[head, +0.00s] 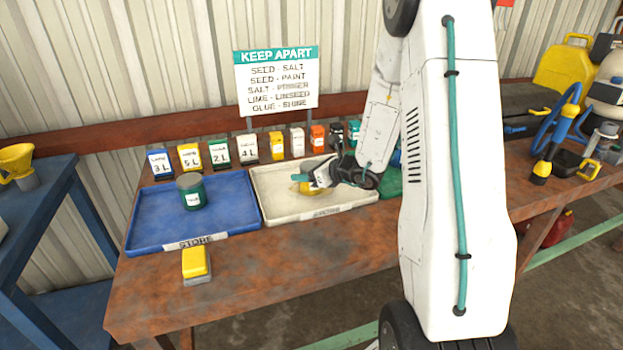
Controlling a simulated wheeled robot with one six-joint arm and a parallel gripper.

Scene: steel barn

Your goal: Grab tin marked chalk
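No label reading "chalk" can be made out. A dark green tin (191,193) with a small white label, too small to read, stands upright on the blue tray (150,225). My gripper (307,182) is low over the cream tray (272,205), to the right of the green tin and apart from it. A yellow object (305,188) shows at the fingertips, partly hidden by them. I cannot tell whether the fingers are closed on it or only beside it.
Volume cards (190,157) and several small containers (277,146) line the back of the rusty bench, below a "KEEP APART" sign (277,80). A yellow block-like object (195,262) sits at the front edge. A blue-handled tool (560,135) lies at right. My arm hides the bench's middle right.

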